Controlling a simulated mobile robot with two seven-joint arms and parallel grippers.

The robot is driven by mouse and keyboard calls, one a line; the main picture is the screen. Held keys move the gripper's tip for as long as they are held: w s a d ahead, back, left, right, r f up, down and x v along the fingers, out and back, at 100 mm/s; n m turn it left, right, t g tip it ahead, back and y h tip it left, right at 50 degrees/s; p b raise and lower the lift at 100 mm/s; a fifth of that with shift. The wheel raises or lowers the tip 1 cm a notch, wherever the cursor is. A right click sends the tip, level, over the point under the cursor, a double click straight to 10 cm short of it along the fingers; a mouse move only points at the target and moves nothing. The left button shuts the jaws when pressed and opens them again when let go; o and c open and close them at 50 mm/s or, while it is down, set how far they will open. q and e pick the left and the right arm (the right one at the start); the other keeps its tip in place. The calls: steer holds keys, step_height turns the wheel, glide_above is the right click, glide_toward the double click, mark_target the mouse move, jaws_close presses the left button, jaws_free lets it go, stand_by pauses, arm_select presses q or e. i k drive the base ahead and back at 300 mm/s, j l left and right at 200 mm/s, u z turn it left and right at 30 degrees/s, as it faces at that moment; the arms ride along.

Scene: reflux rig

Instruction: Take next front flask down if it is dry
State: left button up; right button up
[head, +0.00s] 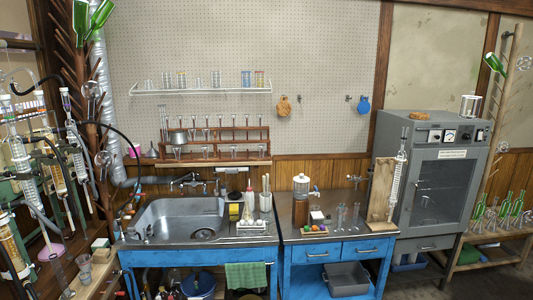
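Round clear flasks hang on the pegs of a dark wooden drying post (78,75) at the left. One flask (92,89) is high and another flask (103,158) is lower. At the right edge a paler peg post (504,85) also carries round clear flasks, one upper (503,117) and one lower (503,147). The flasks are small and transparent here, so I cannot tell whether any is wet or dry. Neither of my grippers shows in the head view.
Green bottles (98,18) sit atop the left post. Glass columns and hoses (30,165) crowd the left side. A steel sink (180,218), a blue-drawered bench (338,250) and a grey oven (440,180) line the wall. Several green bottles (505,208) stand on a low right bench.

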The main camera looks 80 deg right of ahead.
mark_target(178, 149)
steer(key=z, duration=2.55)
